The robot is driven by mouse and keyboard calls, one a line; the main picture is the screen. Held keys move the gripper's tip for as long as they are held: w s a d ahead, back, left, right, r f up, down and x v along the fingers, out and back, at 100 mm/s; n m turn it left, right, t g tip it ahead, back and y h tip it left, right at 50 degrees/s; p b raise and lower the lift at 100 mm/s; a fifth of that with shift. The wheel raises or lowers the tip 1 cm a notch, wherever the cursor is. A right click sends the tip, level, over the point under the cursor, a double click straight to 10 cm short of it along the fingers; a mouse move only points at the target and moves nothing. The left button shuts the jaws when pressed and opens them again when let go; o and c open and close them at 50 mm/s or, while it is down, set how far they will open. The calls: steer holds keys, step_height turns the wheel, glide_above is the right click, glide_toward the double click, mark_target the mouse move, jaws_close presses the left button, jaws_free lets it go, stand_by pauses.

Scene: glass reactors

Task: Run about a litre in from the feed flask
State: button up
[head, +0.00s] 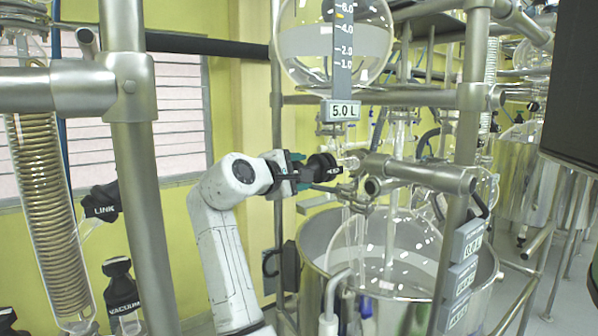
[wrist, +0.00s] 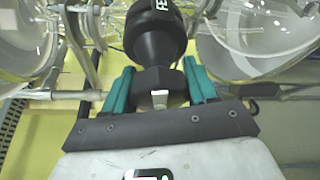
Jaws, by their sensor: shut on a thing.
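The feed flask (head: 300,45) is a round glass vessel at the top of the head view, with pale grey liquid in it. A level scale (head: 343,50) stands in front of it, and its readout (head: 341,111) shows 5.0 L. Below the flask is a black valve knob (head: 326,167), partly labelled in the wrist view (wrist: 150,42). My gripper (head: 300,172) reaches it from the left, its teal fingers (wrist: 160,90) shut on either side of the knob's base. The glass reactor vessel (head: 400,250) sits lower, inside a steel pot; a readout beside it (head: 472,243) shows 0.0 L.
Steel frame posts (head: 140,180) and cross bars surround the glassware. Black knobs labelled LINK (head: 101,206) and VACUUM (head: 121,290) are at the left. A glass coil condenser (head: 45,190) stands at the far left. A dark panel (head: 570,90) blocks the upper right.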

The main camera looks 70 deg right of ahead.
steer(key=shift+n+y, duration=0.4)
steer(key=shift+n, duration=0.4)
steer(key=o, duration=1)
steer(key=shift+f, duration=0.1)
steer(key=shift+c, duration=0.2)
steer(key=b+v, duration=0.2)
steer(key=v, duration=0.5)
steer(key=shift+w+a, duration=0.2)
steer(key=shift+a, duration=0.05)
